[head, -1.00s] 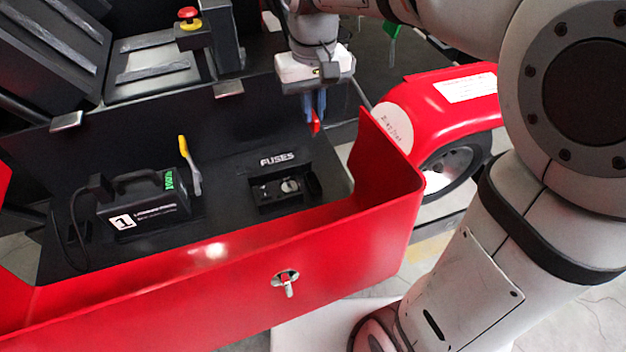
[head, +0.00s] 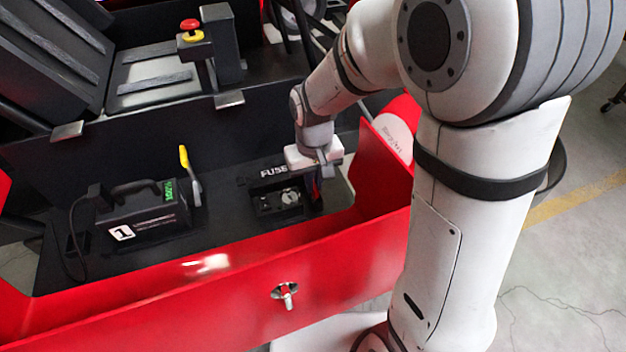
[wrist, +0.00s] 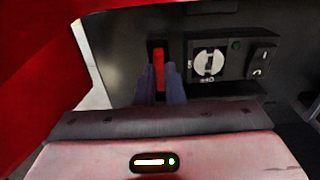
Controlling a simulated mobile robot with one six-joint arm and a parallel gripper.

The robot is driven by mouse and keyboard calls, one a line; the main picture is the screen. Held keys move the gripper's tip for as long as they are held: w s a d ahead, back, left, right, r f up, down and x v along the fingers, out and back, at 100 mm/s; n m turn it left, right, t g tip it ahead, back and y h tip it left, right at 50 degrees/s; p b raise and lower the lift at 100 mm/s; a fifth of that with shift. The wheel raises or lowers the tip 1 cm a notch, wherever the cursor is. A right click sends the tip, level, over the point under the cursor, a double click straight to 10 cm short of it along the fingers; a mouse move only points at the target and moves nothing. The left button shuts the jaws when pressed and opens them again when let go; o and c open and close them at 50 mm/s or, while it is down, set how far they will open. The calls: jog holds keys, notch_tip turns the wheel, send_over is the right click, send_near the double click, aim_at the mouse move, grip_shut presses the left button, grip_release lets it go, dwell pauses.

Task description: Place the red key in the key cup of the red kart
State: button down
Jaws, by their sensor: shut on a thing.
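My gripper (head: 316,180) is shut on the red key (wrist: 159,70) and points down at the right end of the fuse panel. In the wrist view the key stands upright between the two bluish fingers (wrist: 159,84). Its top end lies against a dark narrow recess (wrist: 157,43) beside the panel, which may be the key cup. I cannot tell whether the key is inside it or just in front of it. In the head view the fingers and my wrist hide most of the key. The red kart (head: 240,285) fills the lower left.
The fuse panel (head: 279,201) with a round dial (wrist: 208,65) and a rocker switch (wrist: 261,60) is close beside the fingers. A black charger box (head: 145,212) and a yellow-topped lever (head: 190,175) stand further left. The kart's red side wall (head: 385,165) rises to the right.

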jog(key=shift+f, duration=0.2)
jog(key=shift+f, duration=0.2)
jog(key=c, duration=1.5)
grip_release()
jog(key=shift+r, duration=0.15)
notch_tip(320, 180, up, 12)
jog(key=shift+r, duration=0.15)
